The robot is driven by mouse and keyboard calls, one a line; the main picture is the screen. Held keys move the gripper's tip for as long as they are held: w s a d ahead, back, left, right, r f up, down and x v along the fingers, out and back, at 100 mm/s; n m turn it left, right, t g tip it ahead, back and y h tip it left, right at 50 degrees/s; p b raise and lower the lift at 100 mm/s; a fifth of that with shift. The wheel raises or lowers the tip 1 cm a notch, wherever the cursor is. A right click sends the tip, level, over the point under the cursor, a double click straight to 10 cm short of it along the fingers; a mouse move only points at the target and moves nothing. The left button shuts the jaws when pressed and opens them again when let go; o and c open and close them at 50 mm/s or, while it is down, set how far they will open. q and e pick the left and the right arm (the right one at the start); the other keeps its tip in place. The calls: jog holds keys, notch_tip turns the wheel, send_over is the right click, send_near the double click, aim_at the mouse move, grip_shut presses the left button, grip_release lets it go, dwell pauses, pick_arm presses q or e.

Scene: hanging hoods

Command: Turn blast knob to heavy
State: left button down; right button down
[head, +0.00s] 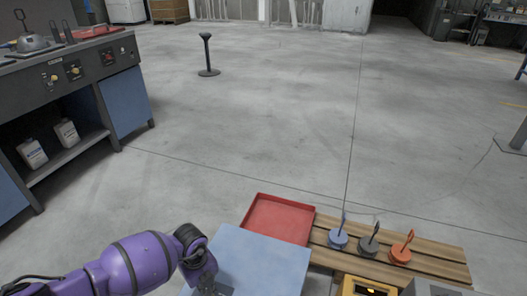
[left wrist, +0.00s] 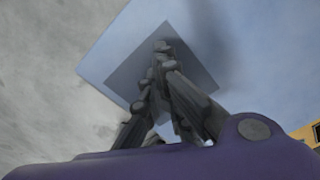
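A dark control panel with several small controls is on the front of the workbench at the left of the head view. Two knobs with yellowish marks, a left knob (head: 54,78) and a right knob (head: 75,71), sit side by side. A control with a red mark (head: 109,57) is further right. Their labels are too small to read, so I cannot tell which is the blast knob. My left gripper (head: 206,287) is low in the head view, far from the panel. In the left wrist view its fingers (left wrist: 161,47) meet at the tips, with nothing visible between them. My right gripper is not in view.
A light-blue surface (head: 262,262) with a grey square (left wrist: 160,62) lies below my left gripper. A red tray (head: 278,219) and a slatted wooden bench (head: 440,262) with three coloured round-based items are beyond it. A black post (head: 207,55) stands on open floor.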

pick_arm(q)
jog(key=shift+d, duration=0.15)
jog(key=shift+w, duration=0.15)
jog(key=shift+w+a+r, duration=0.15)
jog(key=shift+w+a, duration=0.05)
jog(key=shift+w, duration=0.1)
notch_tip(320, 180, up, 6)
jog(key=p, duration=0.5)
